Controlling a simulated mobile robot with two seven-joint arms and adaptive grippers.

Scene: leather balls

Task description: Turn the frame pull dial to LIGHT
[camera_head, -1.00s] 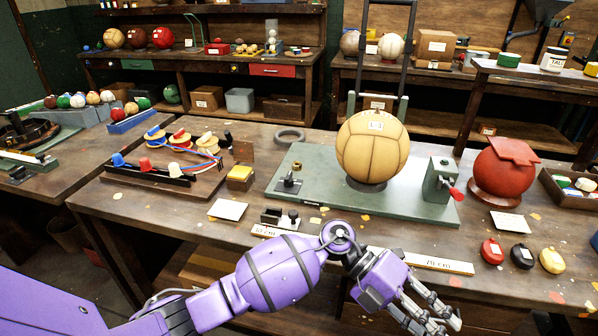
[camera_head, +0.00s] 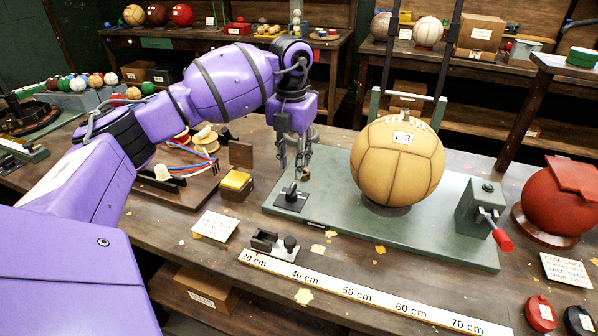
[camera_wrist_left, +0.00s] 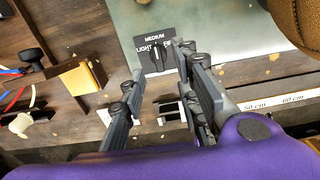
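The dial (camera_head: 291,195) is a small black knob on a dark square plate at the left end of the green frame base (camera_head: 440,245). In the left wrist view the dial (camera_wrist_left: 157,58) shows the words MEDIUM and LIGHT; its pointer setting is too small to tell. The left gripper (camera_head: 292,172) hangs down just above and behind the dial in the head view, fingers pointing down. In the wrist view the left gripper (camera_wrist_left: 165,85) has its fingers spread apart, with nothing between them. The right gripper is out of view.
A tan ball (camera_head: 398,160) labelled L-3 stands on the frame base right of the dial. A crank box with a red handle (camera_head: 497,235) is at its right end. A ruler strip (camera_head: 370,296) runs along the table front.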

